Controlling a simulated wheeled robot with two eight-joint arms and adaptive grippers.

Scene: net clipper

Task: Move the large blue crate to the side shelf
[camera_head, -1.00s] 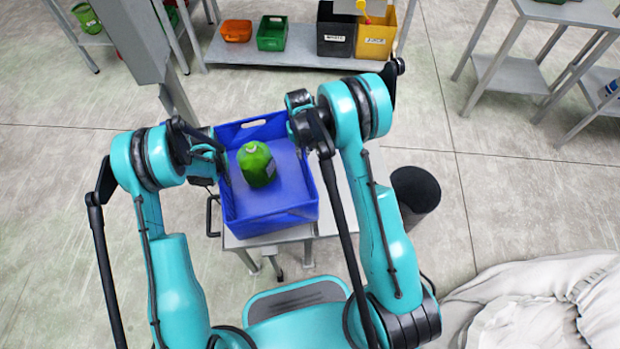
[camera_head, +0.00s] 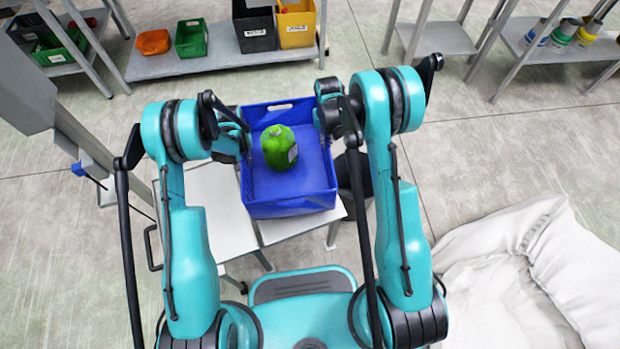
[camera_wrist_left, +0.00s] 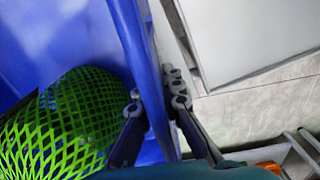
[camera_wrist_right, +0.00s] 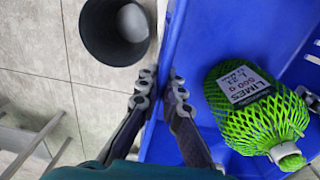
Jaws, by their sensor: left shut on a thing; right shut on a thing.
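The large blue crate (camera_head: 290,200) is held between my two arms in the head view, over or on a pale table; I cannot tell whether it touches it. A green net bag of limes (camera_head: 279,147) sits inside it, and its label shows in the right wrist view (camera_wrist_right: 245,85). My left gripper (camera_head: 240,145) is shut on the crate's left wall, one finger on each side, as the left wrist view shows (camera_wrist_left: 155,100). My right gripper (camera_head: 332,118) is shut on the crate's right wall, which runs between its fingers in the right wrist view (camera_wrist_right: 160,92).
The pale table (camera_head: 212,205) extends left of the crate. A dark bin (camera_wrist_right: 115,30) stands on the floor beyond the right wall. A grey shelf (camera_head: 200,66) with small crates stands at the back. A white sack-like heap (camera_head: 520,260) lies at right.

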